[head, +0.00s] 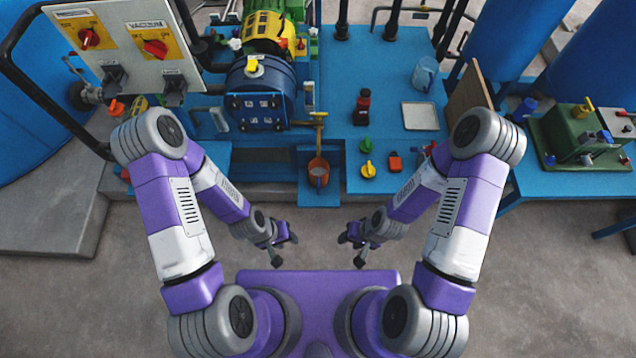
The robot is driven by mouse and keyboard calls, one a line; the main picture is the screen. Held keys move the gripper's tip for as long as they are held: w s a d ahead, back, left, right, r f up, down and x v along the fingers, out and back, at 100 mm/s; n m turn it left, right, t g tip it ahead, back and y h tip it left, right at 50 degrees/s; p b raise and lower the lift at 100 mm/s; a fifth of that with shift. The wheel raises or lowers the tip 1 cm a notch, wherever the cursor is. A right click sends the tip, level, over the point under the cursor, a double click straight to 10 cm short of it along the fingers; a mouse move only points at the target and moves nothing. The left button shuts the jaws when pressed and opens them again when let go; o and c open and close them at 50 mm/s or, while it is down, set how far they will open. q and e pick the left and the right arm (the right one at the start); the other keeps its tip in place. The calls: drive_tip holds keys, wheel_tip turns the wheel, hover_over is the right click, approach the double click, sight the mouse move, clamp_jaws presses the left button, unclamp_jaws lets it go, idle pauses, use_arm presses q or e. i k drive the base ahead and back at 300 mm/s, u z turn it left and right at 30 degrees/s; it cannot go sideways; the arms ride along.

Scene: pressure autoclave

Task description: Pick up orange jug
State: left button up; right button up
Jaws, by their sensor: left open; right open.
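The orange jug (318,173) stands on a low blue shelf at the front of the blue bench, below a brass-coloured tap. It looks upright, and its open top faces me. My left gripper (285,250) is open and empty, in front of the shelf and to the left of the jug. My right gripper (352,250) is open and empty, in front of the shelf and to the right of the jug. Both grippers are apart from the jug and nearer to me.
The blue bench holds a dark red bottle (362,107), a clear jug (424,75), a white tray (420,116), a yellow knob (368,169) and an orange block (395,162). A blue vessel (261,92) stands behind left. A switch panel (130,45) rises at left. The grey floor in front is clear.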

sight(319, 168)
drive_tip(key=k, duration=1.3)
drive_tip(key=u, duration=0.75)
drive_tip(key=i, duration=1.6)
drive_tip(key=z, duration=0.3)
